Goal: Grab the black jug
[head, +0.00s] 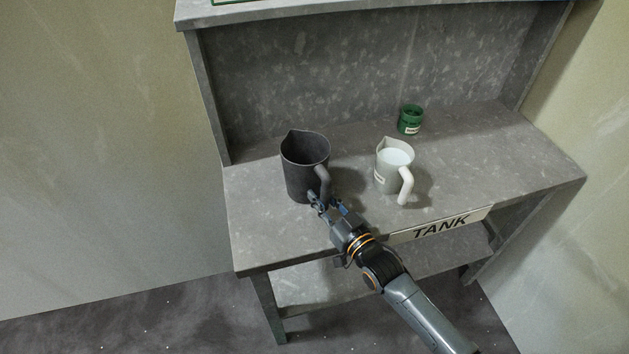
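The black jug (303,165) stands upright on the grey bench, left of the middle, with its handle (324,180) toward the front right. My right gripper (327,203) is at the lower end of this handle, coming from the front right. Its fingers look spread apart, one on either side of the handle's lower end. Whether they touch the handle is too small to tell. My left gripper is out of view.
A white jug (381,176) with pale contents stands right of the black jug. A small green jar (410,120) stands behind it. The grey bench (262,232) has a back panel and a front "TANK" sign (441,226). Its right end is clear.

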